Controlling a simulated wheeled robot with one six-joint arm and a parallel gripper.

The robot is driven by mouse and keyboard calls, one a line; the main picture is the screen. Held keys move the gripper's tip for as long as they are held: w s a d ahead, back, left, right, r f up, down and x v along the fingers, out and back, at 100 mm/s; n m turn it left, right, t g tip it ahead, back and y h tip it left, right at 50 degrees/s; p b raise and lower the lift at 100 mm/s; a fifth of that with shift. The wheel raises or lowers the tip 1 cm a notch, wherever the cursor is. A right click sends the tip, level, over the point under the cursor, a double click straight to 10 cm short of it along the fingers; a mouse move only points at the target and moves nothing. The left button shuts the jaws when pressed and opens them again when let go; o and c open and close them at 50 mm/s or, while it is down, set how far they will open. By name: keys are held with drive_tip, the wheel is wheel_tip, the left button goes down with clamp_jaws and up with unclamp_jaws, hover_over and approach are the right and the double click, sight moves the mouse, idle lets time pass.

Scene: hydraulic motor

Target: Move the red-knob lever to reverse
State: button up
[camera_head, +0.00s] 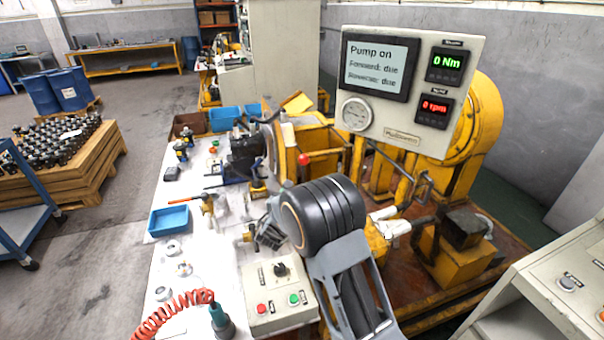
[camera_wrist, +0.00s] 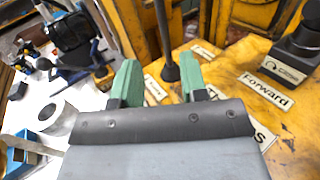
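The red-knob lever (camera_head: 304,160) shows in the head view as a red ball beside the yellow frame, behind my dark arm joint; its lower part is hidden there. In the wrist view a black rod (camera_wrist: 164,38) rises from a dark boot on the yellow plate, with its top out of frame; it appears to be this lever. My gripper (camera_wrist: 160,82) has two green fingers spread apart with nothing between them. The rod's base appears beyond the fingertips, between them in the picture, apart from both. A "Forward" label (camera_wrist: 266,90) lies to the right; a smaller label near the boot is unreadable.
The display (camera_head: 378,66) reads "Pump on", "Forward: due", "Reverse: due"; the meters show 0 Nm and 0 rpm. A control box (camera_head: 268,298) with red and green buttons stands near the front. Yellow frame posts (camera_wrist: 214,22) stand close behind the rod.

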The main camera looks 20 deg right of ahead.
sight(303, 171)
drive_tip(key=p+x, duration=0.2)
drive_tip(key=x, duration=1.1)
drive_tip(key=shift+d+r, duration=0.1)
drive_tip(key=shift+d, duration=0.15)
clamp_jaws()
